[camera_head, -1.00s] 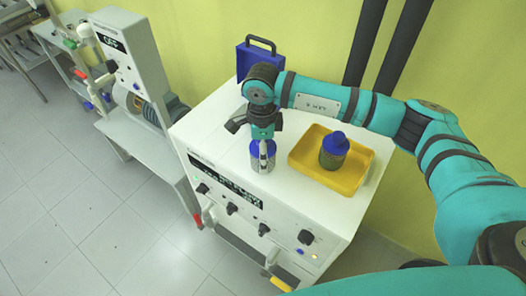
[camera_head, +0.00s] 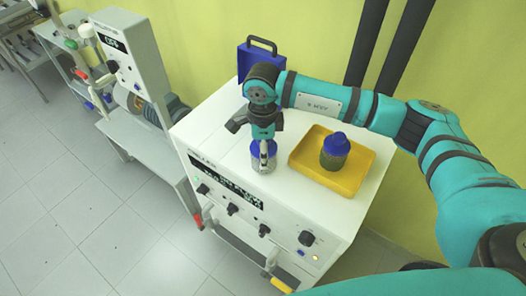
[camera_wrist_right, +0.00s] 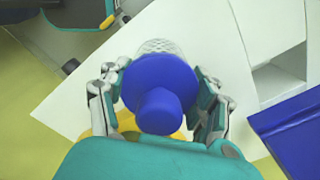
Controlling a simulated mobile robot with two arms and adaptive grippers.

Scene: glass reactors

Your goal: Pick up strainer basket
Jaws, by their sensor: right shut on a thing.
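The strainer basket (camera_head: 264,164) has a pale mesh body and a blue top, and it stands upright on the white machine's top. In the right wrist view its blue knob (camera_wrist_right: 163,108) faces me, and a strip of mesh (camera_wrist_right: 158,46) shows behind the blue cap. My right gripper (camera_head: 263,148) points down over it from above. In the right wrist view its two fingers (camera_wrist_right: 158,92) close on the blue cap from both sides. I cannot tell whether the basket's base is off the surface. My left gripper is not in view.
A yellow tray (camera_head: 355,184) holding a dark green jar with a blue lid (camera_head: 334,150) is right of the basket. A blue case with a dark handle (camera_head: 245,62) stands behind. The machine's front (camera_head: 270,228) carries knobs and a display. Another white machine (camera_head: 130,55) is at left.

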